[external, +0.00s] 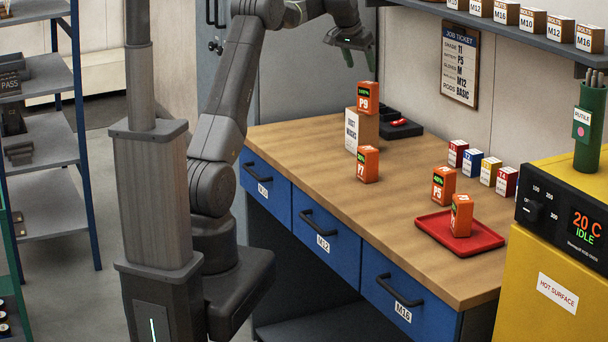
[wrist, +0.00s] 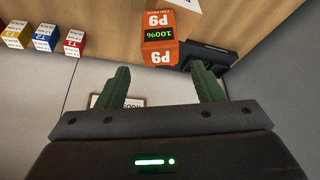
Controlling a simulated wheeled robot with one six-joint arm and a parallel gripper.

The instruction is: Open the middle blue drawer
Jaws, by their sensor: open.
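The middle blue drawer (external: 322,240), labelled M12, is shut in the front of the wooden-topped bench and has a dark bar handle (external: 318,227). Shut blue drawers flank it, one at the left (external: 265,188) and one labelled M16 (external: 405,305) at the right. My gripper (external: 360,60) is high above the back of the bench, well away from the drawer handle. In the wrist view its green fingers (wrist: 160,82) are apart with nothing between them. The drawers do not show in the wrist view.
An orange P9 box (external: 367,97) stands on a cardboard box (external: 361,128) below my gripper. Orange boxes P7 (external: 368,164) and P5 (external: 443,186) stand on the bench top. A red tray (external: 488,240) holds another orange box. A yellow hot-surface unit (external: 550,255) stands at the right.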

